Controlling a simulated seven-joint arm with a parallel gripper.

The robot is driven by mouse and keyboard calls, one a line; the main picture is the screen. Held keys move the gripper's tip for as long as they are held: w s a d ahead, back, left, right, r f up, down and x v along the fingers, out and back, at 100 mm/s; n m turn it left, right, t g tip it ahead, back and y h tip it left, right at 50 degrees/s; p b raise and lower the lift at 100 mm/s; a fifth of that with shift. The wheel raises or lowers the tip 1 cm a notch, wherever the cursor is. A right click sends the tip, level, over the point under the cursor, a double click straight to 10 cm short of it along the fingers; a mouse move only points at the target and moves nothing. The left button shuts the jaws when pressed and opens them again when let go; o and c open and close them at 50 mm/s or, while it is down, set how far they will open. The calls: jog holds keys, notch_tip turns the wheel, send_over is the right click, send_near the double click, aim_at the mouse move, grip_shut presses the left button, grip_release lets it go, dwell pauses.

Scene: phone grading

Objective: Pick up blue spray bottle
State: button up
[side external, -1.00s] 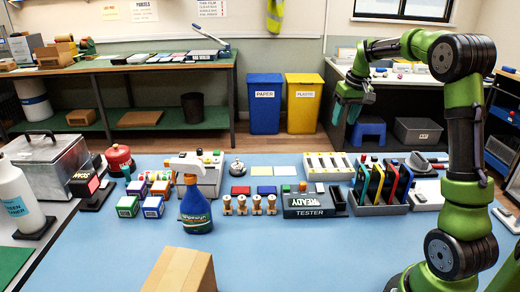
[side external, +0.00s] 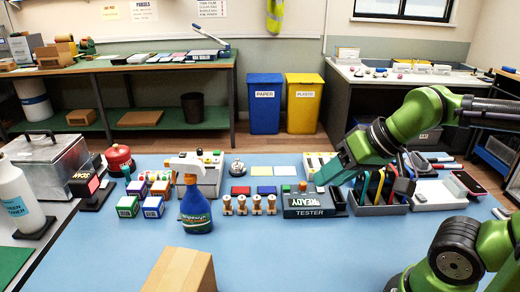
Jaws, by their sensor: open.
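The blue spray bottle (side external: 195,208) with a white trigger head stands upright on the blue table, left of centre. My gripper (side external: 328,176) is to the right of it, reaching down and left above the tester box (side external: 308,205). It is well apart from the bottle. The jaws are open, and I see nothing held between them. Whether the fingers touch the tester cannot be told.
A cardboard box (side external: 180,272) stands in front of the bottle. Small cartons (side external: 153,207) are to its left and wooden spools (side external: 256,204) to its right. The front middle of the blue table (side external: 300,255) is clear.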

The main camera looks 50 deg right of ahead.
jog(key=shift+o, duration=0.9)
